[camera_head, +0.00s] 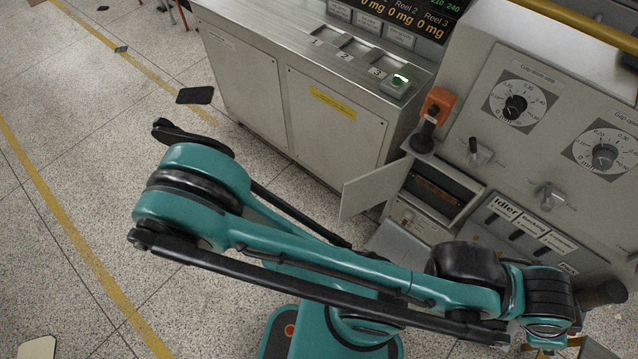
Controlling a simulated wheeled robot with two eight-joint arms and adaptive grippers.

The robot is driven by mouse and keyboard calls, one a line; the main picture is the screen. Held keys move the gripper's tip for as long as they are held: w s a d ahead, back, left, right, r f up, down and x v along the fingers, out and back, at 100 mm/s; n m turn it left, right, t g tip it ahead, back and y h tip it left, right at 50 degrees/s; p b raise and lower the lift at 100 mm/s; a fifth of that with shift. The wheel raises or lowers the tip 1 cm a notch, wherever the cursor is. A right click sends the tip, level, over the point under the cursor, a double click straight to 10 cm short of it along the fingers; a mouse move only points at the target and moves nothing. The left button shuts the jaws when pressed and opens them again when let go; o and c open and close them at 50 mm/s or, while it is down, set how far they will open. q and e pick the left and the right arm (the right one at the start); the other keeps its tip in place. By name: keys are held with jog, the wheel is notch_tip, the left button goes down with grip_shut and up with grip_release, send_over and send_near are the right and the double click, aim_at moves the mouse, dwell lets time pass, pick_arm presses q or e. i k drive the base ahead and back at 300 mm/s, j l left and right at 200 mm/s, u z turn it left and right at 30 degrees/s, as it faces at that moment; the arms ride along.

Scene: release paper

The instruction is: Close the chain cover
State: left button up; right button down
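The machine's small pale door, which looks like the chain cover (370,189), stands swung open to the left of a dark recess (437,187) in the machine's front. A brownish strip, perhaps the chain, shows inside the recess. One teal arm of mine, its elbow at the left, stretches across the lower picture to a wrist at the lower right, in front of and below the door. No gripper fingers can be made out at that wrist. My other gripper is not visible. Nothing of mine is seen touching the door.
A pale flap (397,243) sticks out below the recess. An orange-topped lever (436,108) and dials (515,106) are on the machine (570,75). A grey cabinet (285,105) stands left of it. Speckled floor with yellow lines is mostly clear at left; a dark flat piece (195,95) lies there.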

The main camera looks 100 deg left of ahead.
aim_at(358, 194)
jog(key=k+j+u, duration=0.1)
jog(key=j, duration=0.25)
jog(key=k+j, duration=0.3)
jog(key=k+j+u, duration=0.15)
jog(key=j, duration=0.25)
jog(key=k+j, duration=0.25)
jog(key=k+j+u, duration=0.15)
jog(key=j, duration=0.35)
jog(key=k+j+u, duration=0.1)
jog(key=j, duration=0.25)
jog(key=k+j, duration=0.25)
jog(key=j, duration=0.2)
jog(key=k+l+z, duration=0.15)
jog(key=k+l, duration=0.25)
jog(key=l, duration=0.15)
